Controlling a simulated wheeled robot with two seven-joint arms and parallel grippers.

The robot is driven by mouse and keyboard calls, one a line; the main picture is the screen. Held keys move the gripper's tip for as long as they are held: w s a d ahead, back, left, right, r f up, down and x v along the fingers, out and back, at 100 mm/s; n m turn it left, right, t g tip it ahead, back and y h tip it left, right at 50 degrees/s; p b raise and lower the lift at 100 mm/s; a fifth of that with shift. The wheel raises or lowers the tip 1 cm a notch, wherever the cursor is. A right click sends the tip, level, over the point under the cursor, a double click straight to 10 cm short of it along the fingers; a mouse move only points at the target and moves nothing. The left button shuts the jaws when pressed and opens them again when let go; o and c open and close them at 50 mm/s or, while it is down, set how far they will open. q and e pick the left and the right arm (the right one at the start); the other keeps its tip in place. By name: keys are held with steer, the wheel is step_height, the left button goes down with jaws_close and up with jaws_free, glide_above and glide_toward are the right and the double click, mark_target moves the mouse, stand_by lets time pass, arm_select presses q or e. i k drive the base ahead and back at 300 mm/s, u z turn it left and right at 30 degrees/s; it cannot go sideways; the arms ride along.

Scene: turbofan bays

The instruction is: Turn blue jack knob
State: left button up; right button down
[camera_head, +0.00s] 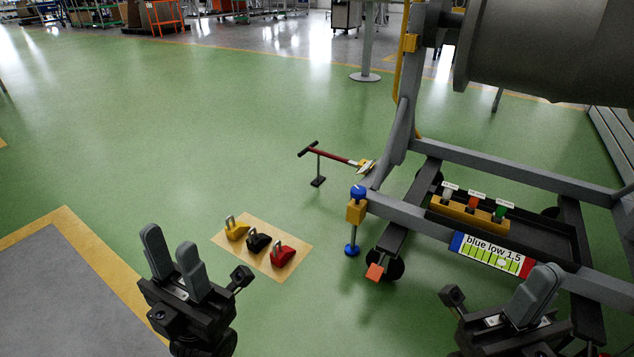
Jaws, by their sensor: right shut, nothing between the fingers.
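The blue jack knob (358,192) sits on top of a jack at the near left corner of the grey engine stand (400,213). Below it are an orange-yellow block (356,211), a thin post and a round blue foot (352,250) at the floor. My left gripper (170,255) is at the lower left, its two fingers apart and empty, well left of the knob. My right gripper (535,293) is at the lower right, in front of the stand, its fingers together and holding nothing. Neither gripper touches the knob.
A label reading "blue low 1,5" (490,255) is on the stand's front. A tray (440,209) holds coloured pieces. Green floor is clear at left.

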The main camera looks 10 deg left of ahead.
mark_target(358, 192)
steer(key=u, duration=0.35)
steer(key=i, duration=0.85)
steer(key=z, duration=0.55)
steer(key=i, duration=0.65)
steer(key=z, duration=0.5)
